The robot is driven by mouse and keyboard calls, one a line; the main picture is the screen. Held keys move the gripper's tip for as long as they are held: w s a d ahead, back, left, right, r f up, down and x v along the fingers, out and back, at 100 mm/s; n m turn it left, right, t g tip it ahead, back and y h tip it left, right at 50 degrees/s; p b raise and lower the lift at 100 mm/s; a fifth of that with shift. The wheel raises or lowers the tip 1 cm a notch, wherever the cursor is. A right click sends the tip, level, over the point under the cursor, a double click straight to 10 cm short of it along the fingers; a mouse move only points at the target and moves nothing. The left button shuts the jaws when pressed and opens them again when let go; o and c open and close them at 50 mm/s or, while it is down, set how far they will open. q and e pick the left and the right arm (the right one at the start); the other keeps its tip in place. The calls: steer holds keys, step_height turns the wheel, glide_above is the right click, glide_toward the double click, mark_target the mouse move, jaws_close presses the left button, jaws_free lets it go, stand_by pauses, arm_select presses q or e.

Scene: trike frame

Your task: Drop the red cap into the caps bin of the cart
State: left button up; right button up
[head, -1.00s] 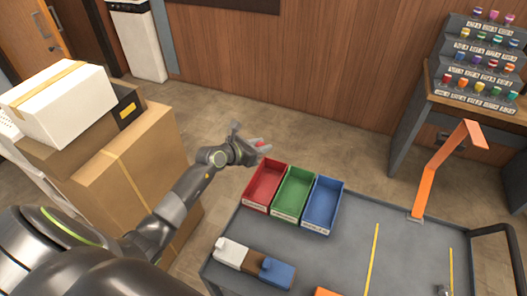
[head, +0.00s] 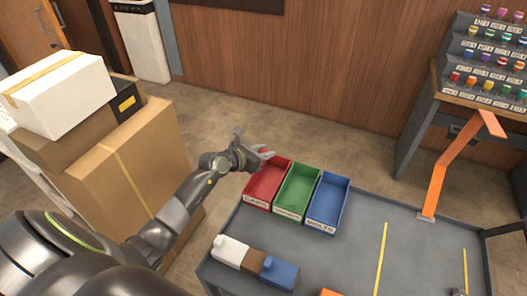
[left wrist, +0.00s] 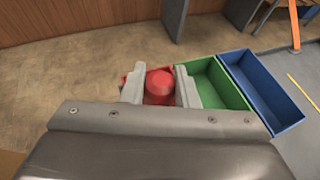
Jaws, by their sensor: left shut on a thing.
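My left gripper (head: 266,154) is shut on the red cap (head: 264,150), near the far left corner of the red bin. In the left wrist view the cap (left wrist: 160,82) sits between the two grey fingers, with the red bin partly hidden behind it. The cart (head: 350,250) carries a red bin (head: 265,185), a green bin (head: 297,192) and a blue bin (head: 327,203) side by side. Each has a white front label, too small to read surely. The bins look empty where their insides show.
A white, brown and blue block piece (head: 254,262) lies on the cart's near left. An orange bent post (head: 450,170) stands at the cart's far side. Stacked boxes (head: 125,150) are at left. A rack of coloured caps (head: 485,65) stands on a bench at right.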

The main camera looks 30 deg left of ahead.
arm_select(q)
steer(key=o, duration=1)
arm_select(e)
steer(key=shift+d, duration=0.15)
arm_select(q)
steer(key=shift+s, duration=0.1)
arm_select(e)
steer(key=shift+d, duration=0.15)
arm_select(q)
steer(key=b+v, duration=0.1)
steer(key=v, duration=1.6)
steer(key=shift+s, duration=0.15)
arm_select(e)
steer(key=shift+f, duration=0.45)
